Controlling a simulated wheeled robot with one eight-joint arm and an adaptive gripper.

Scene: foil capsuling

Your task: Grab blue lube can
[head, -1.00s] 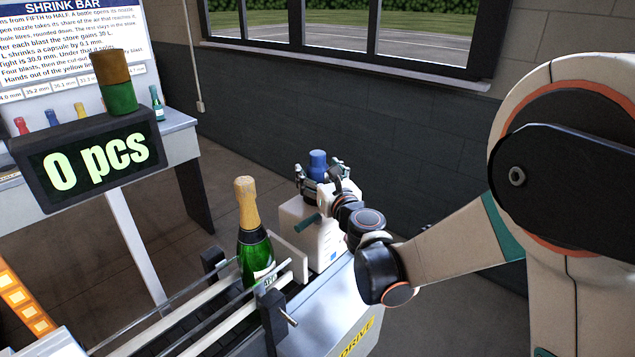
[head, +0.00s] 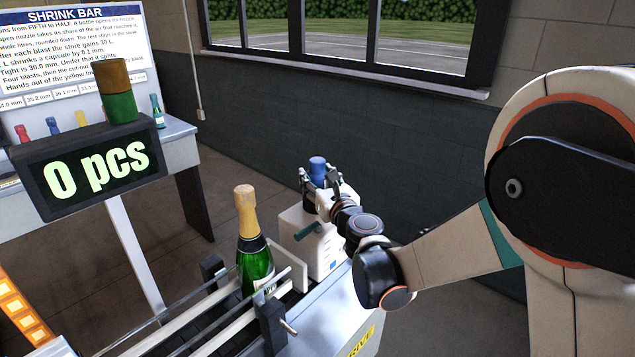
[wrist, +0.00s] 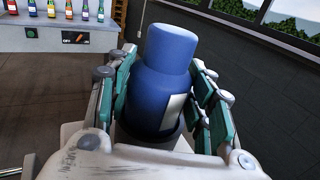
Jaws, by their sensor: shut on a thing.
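The blue lube can (head: 317,169) is at the top of the white machine box, in the middle of the head view. In the wrist view the can (wrist: 160,85) stands upright, with a rounded blue cap and a pale label patch on its right side. My gripper (head: 321,180) is shut on the can, with the green-padded fingers on both sides of its body. In the wrist view my gripper (wrist: 163,105) shows the can between the pads. The can's lower end is partly hidden by my gripper, and I cannot tell whether it touches the box.
The white box (head: 312,240) stands under my gripper at the conveyor's end. A green bottle with gold foil (head: 252,245) stands on the conveyor, left of the box. A "0 pcs" display (head: 92,170) stands at the left. A dark wall (head: 410,150) lies behind.

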